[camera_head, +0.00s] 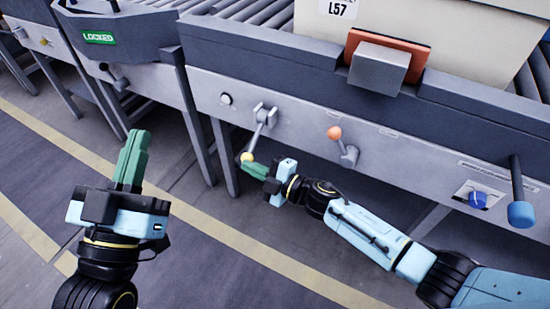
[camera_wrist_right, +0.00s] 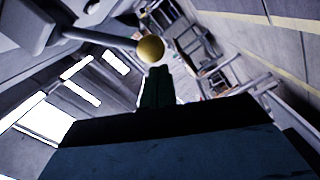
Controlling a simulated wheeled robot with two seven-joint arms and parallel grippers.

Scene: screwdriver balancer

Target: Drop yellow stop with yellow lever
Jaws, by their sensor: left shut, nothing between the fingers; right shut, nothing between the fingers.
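The yellow lever (camera_head: 253,140) is a grey rod on the conveyor's front panel, hanging down and slightly left to a yellow ball knob (camera_head: 246,157). The knob also shows in the right wrist view (camera_wrist_right: 150,48), just beyond the fingertips. My right gripper (camera_head: 246,165) is shut and empty, its green fingertips at the underside of the knob; I cannot tell if they touch it. My left gripper (camera_head: 139,135) is shut and empty, pointing up, well left of the lever. I see no clearly yellow stop; a grey block with an orange plate (camera_head: 416,55) stands at the conveyor edge.
An orange-knobbed lever (camera_head: 334,133) is to the right, its knob upward. A blue knob (camera_head: 478,200) and a blue-ended handle (camera_head: 520,213) are further right. A beige box (camera_head: 450,35) sits behind the orange plate. A green LOCKED sign (camera_head: 99,38) is at upper left.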

